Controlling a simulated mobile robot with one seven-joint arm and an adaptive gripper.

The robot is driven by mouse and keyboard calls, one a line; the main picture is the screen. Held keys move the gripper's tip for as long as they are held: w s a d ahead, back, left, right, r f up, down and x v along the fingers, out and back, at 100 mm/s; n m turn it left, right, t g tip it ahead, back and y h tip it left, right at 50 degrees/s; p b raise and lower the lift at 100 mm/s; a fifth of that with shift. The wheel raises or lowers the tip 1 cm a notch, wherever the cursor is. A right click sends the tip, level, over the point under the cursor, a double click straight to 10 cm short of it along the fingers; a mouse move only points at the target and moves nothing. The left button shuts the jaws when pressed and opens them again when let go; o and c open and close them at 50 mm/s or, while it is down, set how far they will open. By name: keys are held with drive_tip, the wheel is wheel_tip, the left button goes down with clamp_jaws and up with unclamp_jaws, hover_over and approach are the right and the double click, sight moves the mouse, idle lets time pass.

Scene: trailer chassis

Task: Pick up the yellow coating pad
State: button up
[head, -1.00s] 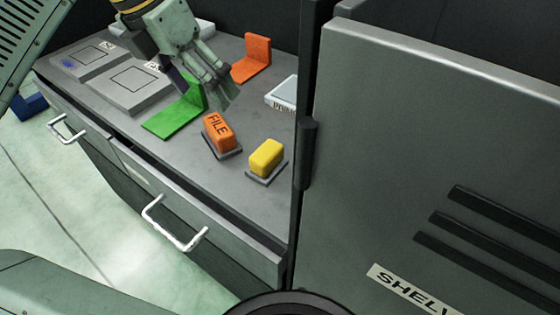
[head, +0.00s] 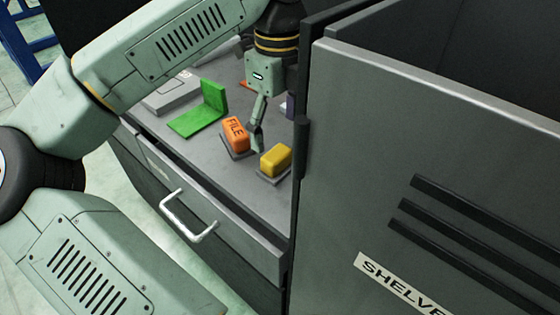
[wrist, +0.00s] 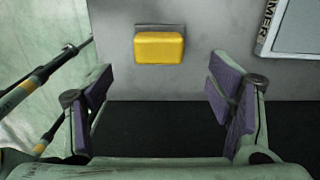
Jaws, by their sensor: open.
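The yellow coating pad (head: 275,161) sits on a small dark base on the grey worktop, beside the tall grey cabinet panel. In the wrist view the yellow pad (wrist: 159,48) lies ahead of the fingers and nearly midway between them, a little left of centre. My gripper (head: 258,140) hangs above the worktop, close to the pad, with its fingers partly hidden in the head view. In the wrist view its purple-lined fingers (wrist: 158,100) are wide apart with nothing between them.
An orange FILE block (head: 235,134) stands on its own base just left of the pad. A green angle piece (head: 203,112) is farther left. The grey SHELVES cabinet panel (head: 440,150) rises close on the right. The wrist view shows a PRIMER-labelled pale plate (wrist: 295,30).

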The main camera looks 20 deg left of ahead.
sight(277, 153)
drive_tip(key=f+p, duration=0.1)
drive_tip(key=f, duration=0.6)
drive_tip(key=shift+a+f, duration=0.15)
drive_tip(key=shift+a, duration=0.05)
drive_tip(key=shift+c, duration=0.4)
drive_tip(key=c, duration=1.3)
drive_tip(key=shift+o, duration=0.2)
wheel_tip(277, 153, up, 18)
drive_tip(key=p, duration=1)
